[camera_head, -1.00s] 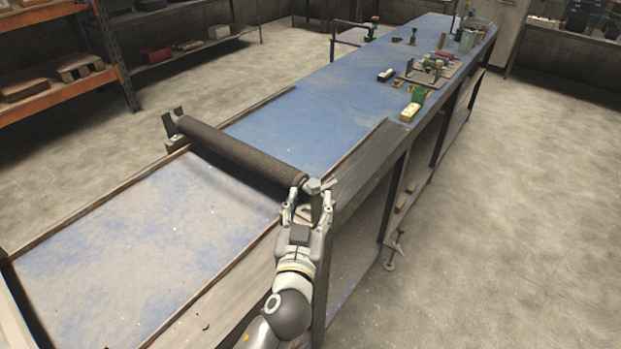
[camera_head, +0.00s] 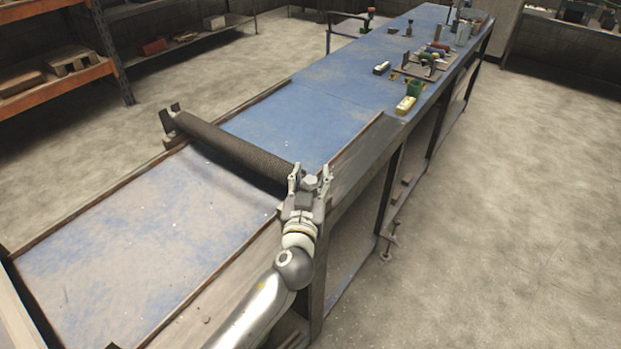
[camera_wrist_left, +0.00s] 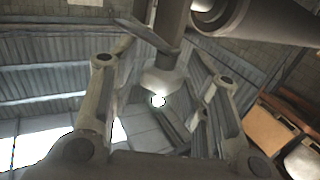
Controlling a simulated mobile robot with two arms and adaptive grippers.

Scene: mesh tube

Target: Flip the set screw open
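The dark mesh tube (camera_head: 235,150) lies across the blue bench, its near end at the bench's right edge. The set screw (camera_head: 310,184), a grey knob, is at that end. In the left wrist view the set screw (camera_wrist_left: 160,80) is a pale rounded head below a grey post, with a flat bar slanting across. My left gripper (camera_head: 310,172) is open, one finger on each side of the set screw. In the wrist view the left gripper's fingers (camera_wrist_left: 164,72) are apart; contact with the screw cannot be told. My right gripper is not in view.
The blue bench (camera_head: 300,105) has raised wooden side rails. A yellow-white block (camera_head: 405,105), a green cup (camera_head: 415,88) and other tools stand farther back. A clamp (camera_head: 389,240) hangs at the bench's right side. The floor on the right is clear.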

